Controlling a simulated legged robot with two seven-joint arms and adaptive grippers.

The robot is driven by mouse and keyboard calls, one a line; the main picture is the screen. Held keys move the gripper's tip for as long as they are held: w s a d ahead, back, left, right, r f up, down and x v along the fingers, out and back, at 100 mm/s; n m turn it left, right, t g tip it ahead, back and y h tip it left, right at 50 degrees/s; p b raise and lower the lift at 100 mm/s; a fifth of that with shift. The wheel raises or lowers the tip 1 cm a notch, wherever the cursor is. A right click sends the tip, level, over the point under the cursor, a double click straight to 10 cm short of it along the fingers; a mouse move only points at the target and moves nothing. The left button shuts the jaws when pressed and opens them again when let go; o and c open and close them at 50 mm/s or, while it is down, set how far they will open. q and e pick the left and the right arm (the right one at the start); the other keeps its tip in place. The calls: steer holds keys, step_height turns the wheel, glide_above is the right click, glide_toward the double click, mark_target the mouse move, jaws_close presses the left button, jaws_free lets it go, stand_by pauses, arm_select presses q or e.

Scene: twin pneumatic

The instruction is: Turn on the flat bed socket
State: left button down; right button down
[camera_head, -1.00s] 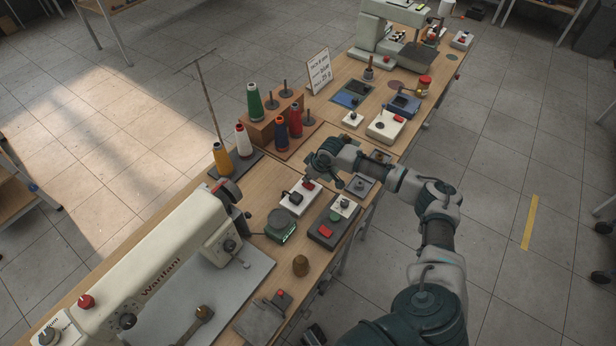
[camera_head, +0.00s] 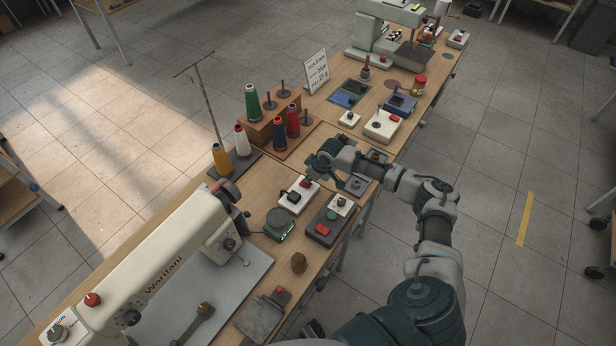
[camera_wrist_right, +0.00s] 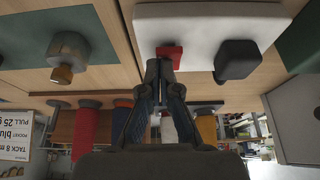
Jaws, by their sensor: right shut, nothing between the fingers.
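A white socket box (camera_head: 290,202) with a black plug (camera_head: 293,196) and a small red switch lies on the bench beside the white flat bed sewing machine (camera_head: 150,277). In the right wrist view the white box (camera_wrist_right: 205,28), its red switch (camera_wrist_right: 170,53) and the black plug (camera_wrist_right: 236,60) show close up. My right gripper (camera_head: 311,174) is at the switch end of the box. Its fingertips (camera_wrist_right: 160,66) are shut and empty, right by the red switch; I cannot tell whether they touch it. My left gripper is out of view.
Thread cones, including a green one (camera_head: 252,101), stand behind my gripper. A dark box with a red button (camera_head: 322,229) and a green-topped device (camera_head: 279,225) lie nearer. Another white box (camera_head: 381,127) lies farther along. Open floor lies right of the bench.

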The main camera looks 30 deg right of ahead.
steer(key=v, duration=1.2)
steer(key=shift+d+f, duration=0.1)
steer(key=shift+f, duration=0.05)
